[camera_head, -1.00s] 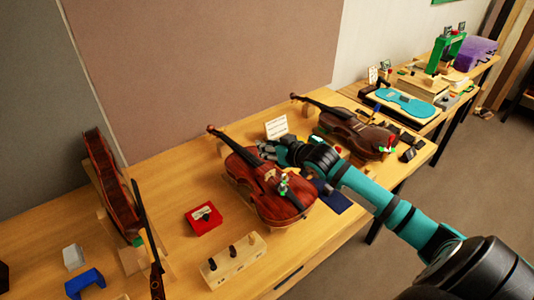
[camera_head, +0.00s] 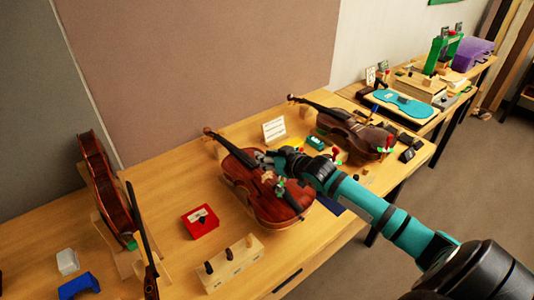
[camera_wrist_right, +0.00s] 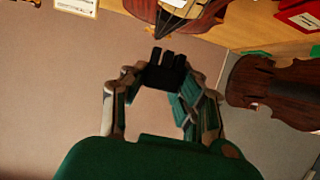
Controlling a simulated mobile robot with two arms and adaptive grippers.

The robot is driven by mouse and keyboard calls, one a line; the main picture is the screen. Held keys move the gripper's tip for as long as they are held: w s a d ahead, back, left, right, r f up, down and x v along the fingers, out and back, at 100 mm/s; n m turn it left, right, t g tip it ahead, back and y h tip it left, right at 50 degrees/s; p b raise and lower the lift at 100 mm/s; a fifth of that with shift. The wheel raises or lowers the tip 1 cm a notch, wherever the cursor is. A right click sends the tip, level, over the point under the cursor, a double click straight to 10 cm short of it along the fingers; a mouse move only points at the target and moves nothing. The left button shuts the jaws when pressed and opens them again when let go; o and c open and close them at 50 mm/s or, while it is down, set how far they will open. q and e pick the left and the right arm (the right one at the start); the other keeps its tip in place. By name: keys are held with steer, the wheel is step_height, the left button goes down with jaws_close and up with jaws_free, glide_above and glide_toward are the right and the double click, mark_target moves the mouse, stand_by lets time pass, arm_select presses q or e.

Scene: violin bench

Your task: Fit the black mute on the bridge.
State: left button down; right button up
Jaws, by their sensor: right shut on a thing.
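The black mute (camera_wrist_right: 166,72) is between the fingertips of my right gripper (camera_wrist_right: 163,78), with its prongs pointing to the top of the wrist view. In the head view my right gripper (camera_head: 272,157) is over the upper body of the red-brown violin (camera_head: 250,193), beside its strings. The bridge (camera_head: 267,177) stands on that violin, a little in front of the gripper. The mute is apart from the bridge. In the head view the fingers largely hide the mute. Part of a violin (camera_wrist_right: 180,14) also shows at the top of the wrist view. My left gripper is out of view.
A darker violin (camera_head: 350,132) lies to the right. A red box (camera_head: 201,222) and a wooden block with dark pegs (camera_head: 232,262) are in front on the left. A white card (camera_head: 274,129) stands behind. Another violin (camera_head: 107,185) leans at the left.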

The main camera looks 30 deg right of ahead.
mark_target(268, 173)
steer(key=shift+f+b, duration=0.35)
steer(key=shift+f, duration=0.7)
steer(key=shift+r+p, duration=0.1)
steer(key=shift+p, duration=0.85)
stand_by(0.8)
steer(key=shift+f+b, duration=0.6)
steer(key=shift+f, duration=0.5)
steer(key=o, duration=0.9)
steer(key=shift+o, duration=0.2)
steer(key=shift+s, duration=0.25)
steer(key=v, duration=1.1)
steer(key=shift+s+r, duration=0.2)
steer(key=shift+s, duration=0.05)
